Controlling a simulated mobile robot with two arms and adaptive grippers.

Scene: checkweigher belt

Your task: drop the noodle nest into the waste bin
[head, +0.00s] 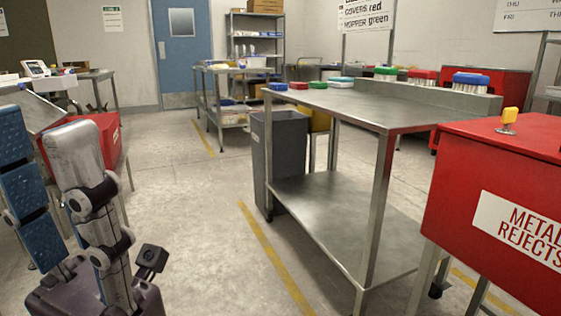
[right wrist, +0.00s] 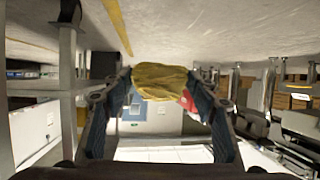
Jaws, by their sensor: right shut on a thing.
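The noodle nest (right wrist: 160,80) is a yellow-brown lump in the right wrist view. My right gripper (right wrist: 160,88) is shut on it, with a dark finger at each side. The right gripper and the nest do not show in the head view. A tall grey bin (head: 283,150), which looks like the waste bin, stands on the floor at the left end of the steel table in the head view. Its inside is hidden. My left gripper (head: 42,125) is at the lower left, its fingers apart with nothing visible between them.
The steel table (head: 390,110) carries several colored brushes and has a lower shelf. A red METAL REJECTS box (head: 510,200) stands at the right. Another red box (head: 108,140) is behind my left gripper. Part of a yellow bin (head: 320,118) shows behind the grey one. The central floor is clear.

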